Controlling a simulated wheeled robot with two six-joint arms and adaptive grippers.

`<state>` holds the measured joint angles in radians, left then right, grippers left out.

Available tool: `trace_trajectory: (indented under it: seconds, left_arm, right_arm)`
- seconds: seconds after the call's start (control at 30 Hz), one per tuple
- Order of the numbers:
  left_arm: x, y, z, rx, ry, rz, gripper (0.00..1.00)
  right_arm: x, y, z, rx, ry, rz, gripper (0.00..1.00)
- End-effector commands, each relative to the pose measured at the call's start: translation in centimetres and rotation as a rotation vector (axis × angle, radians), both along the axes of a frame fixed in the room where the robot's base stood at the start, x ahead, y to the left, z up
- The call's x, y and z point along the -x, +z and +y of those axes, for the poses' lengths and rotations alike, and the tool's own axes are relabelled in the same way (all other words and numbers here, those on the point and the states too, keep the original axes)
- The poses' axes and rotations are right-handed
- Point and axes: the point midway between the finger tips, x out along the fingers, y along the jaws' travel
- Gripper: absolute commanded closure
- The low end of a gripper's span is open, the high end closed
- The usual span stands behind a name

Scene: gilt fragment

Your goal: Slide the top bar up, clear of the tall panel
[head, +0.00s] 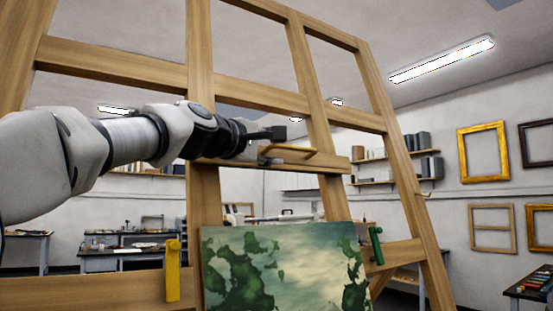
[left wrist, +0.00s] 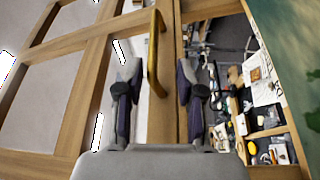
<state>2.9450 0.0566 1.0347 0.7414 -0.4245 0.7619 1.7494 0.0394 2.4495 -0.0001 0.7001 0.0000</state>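The top bar (head: 331,164) is a wooden crosspiece on the big easel, with a brass handle (head: 296,151) on its front. The tall panel (head: 285,268), painted green and cream, stands below it; a gap shows between the bar and the panel's top edge. My left gripper (head: 272,146) is at the handle. In the left wrist view, its two fingers (left wrist: 159,78) are spread, with the handle (left wrist: 153,62) between them, and the bar (left wrist: 165,115) behind. I see no clear contact with the handle. My right gripper is out of view.
A yellow clip (head: 173,270) and a green clip (head: 376,246) flank the panel. Worktables, shelves and gilt frames (head: 482,151) stand or hang well behind.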

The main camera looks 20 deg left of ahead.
Motion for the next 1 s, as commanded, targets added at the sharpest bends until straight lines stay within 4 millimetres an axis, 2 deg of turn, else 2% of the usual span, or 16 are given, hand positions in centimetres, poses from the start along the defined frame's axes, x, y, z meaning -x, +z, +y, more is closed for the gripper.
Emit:
trace_trajectory:
  seconds: [0.03,0.13,0.3,0.4,0.67,0.7,0.8,1.0]
  left_arm:
    - [-0.6,0.8,-0.2,-0.002,-0.002,0.003,0.63]
    - [-2.1,1.1,-0.6,0.0,-0.001,0.005,0.63]
    - [-5.3,0.7,-1.4,-0.001,0.0,0.003,0.63]
    - [-6.5,0.6,-1.7,-0.001,0.0,0.002,0.63]
    - [-6.9,0.3,-1.9,0.0,-0.001,0.0,0.63]
    - [-6.9,0.3,-1.9,0.0,-0.001,0.001,0.66]
    - [-6.9,0.3,-1.9,0.0,-0.001,0.001,1.0]
    - [-7.0,0.2,-1.9,0.0,-0.001,0.001,1.0]
  right_arm:
    - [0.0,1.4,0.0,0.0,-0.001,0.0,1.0]
    - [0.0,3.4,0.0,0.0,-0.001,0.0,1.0]
    - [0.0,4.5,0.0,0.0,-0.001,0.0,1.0]
    - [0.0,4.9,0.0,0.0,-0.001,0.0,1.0]
    - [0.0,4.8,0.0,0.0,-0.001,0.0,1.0]
    - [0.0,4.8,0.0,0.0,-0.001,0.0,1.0]
    - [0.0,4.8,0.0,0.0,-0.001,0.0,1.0]
    - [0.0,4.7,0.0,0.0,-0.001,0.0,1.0]
